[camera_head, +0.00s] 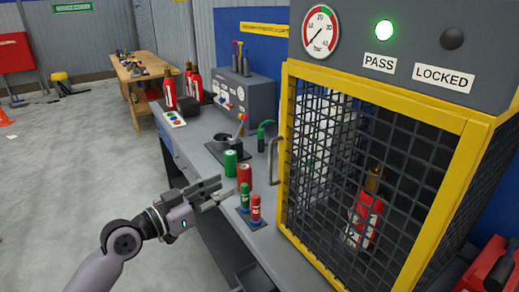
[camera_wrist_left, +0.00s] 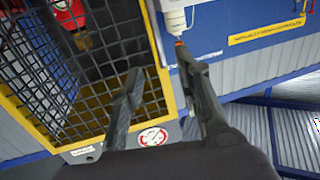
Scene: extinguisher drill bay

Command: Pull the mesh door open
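The mesh door (camera_head: 370,110) is a yellow frame with dark wire mesh on the front of a grey cabinet, and it looks shut. Its grey bar handle (camera_head: 275,160) is on the door's left edge. A red extinguisher (camera_head: 364,215) stands behind the mesh. My left gripper (camera_head: 222,190) is open and empty, left of and lower than the handle, apart from it. My right gripper is not in view.
Green and red cylinders (camera_head: 244,174) and two small bottles (camera_head: 250,205) stand on the grey bench (camera_head: 205,150) close to my left gripper. A green lamp (camera_head: 384,29) is lit above PASS; the lamp (camera_head: 452,39) above LOCKED is dark. Open floor (camera_head: 70,170) lies left.

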